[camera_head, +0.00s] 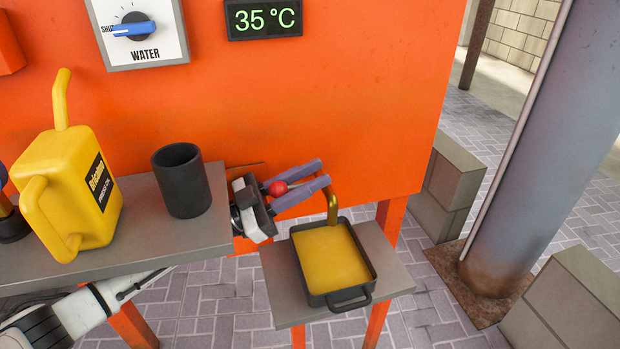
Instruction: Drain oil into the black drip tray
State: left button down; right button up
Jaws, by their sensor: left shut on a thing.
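The black drip tray (371,274) sits on a small grey shelf, with yellow oil (333,256) covering its inside. A curved brass spout (332,204) comes out from the orange machine and ends over the tray's back part. I cannot make out a separate falling stream. My left gripper (318,174) is left of the spout, in front of the orange panel. Its two grey-purple fingers are shut around a red knob (278,188), which shows between them. The rest of the knob's lever is mostly hidden. My right gripper is not in view.
A yellow oil can (77,190) and a black cup (183,181) stand on the grey shelf (150,232) at left. A water dial (138,30) and a 35 °C display (264,18) are on the orange panel. A grey column (545,140) stands at right.

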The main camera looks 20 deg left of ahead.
pick_arm(q)
jog(key=c, duration=1.5)
grip_release()
jog(key=shift+o, duration=0.2)
jog(key=shift+a, duration=0.1)
jog(key=v, duration=1)
jog(key=shift+p, duration=0.4)
jog(key=shift+a, duration=0.1)
jog(key=shift+c, duration=0.3)
